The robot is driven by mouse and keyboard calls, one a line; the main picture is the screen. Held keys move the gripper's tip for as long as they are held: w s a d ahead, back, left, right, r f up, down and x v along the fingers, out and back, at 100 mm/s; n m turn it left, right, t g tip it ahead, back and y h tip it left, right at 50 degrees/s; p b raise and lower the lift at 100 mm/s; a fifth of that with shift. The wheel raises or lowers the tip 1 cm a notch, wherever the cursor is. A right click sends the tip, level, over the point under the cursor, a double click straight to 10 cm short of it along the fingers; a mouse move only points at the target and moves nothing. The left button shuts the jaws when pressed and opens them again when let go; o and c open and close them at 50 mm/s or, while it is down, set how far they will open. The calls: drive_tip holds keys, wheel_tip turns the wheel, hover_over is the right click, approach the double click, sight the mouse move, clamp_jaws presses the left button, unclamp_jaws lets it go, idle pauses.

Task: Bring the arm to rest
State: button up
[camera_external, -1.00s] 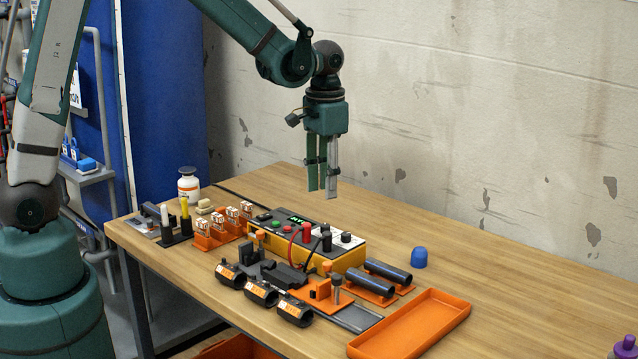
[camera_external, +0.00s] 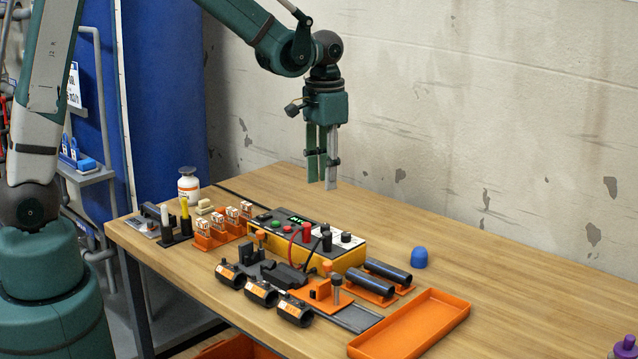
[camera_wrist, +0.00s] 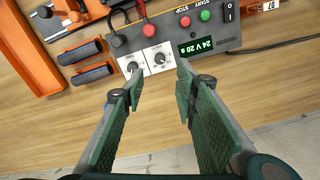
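My gripper (camera_external: 322,184) hangs fingers down above the back part of the workbench, higher than the yellow and grey control box (camera_external: 345,255). In the wrist view my gripper (camera_wrist: 160,72) has its two green fingers apart with nothing between them. The control box (camera_wrist: 212,28) shows beyond the fingertips, with its knobs, its buttons and a display reading "24V 20s". The gripper touches nothing that I can see.
The workbench (camera_external: 530,275) has free room at the right. An orange tray (camera_external: 455,318), a blue cap (camera_external: 419,258), dark pipes (camera_external: 388,272), black couplings (camera_external: 262,292), orange holders (camera_external: 210,241) and a white bottle (camera_external: 188,184) stand on it. A wall is behind.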

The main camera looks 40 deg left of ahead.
drive_tip(key=s+a+r+n+t, duration=0.1)
drive_tip(key=s+a+r, duration=0.3)
drive_tip(key=s, duration=0.4)
drive_tip(key=s+a+r+n+t, duration=0.1)
drive_tip(key=s+a+r+t, duration=0.2)
drive_tip(key=s+a+r, duration=0.2)
drive_tip(key=s+a+r+n+t, duration=0.1)
drive_tip(key=s+a+r+t, duration=0.2)
drive_tip(key=s+a, duration=0.5)
drive_tip(key=shift+s+a+r+n, duration=0.3)
drive_tip(key=shift+s+r, duration=0.55)
drive_tip(key=shift+s, duration=1.4)
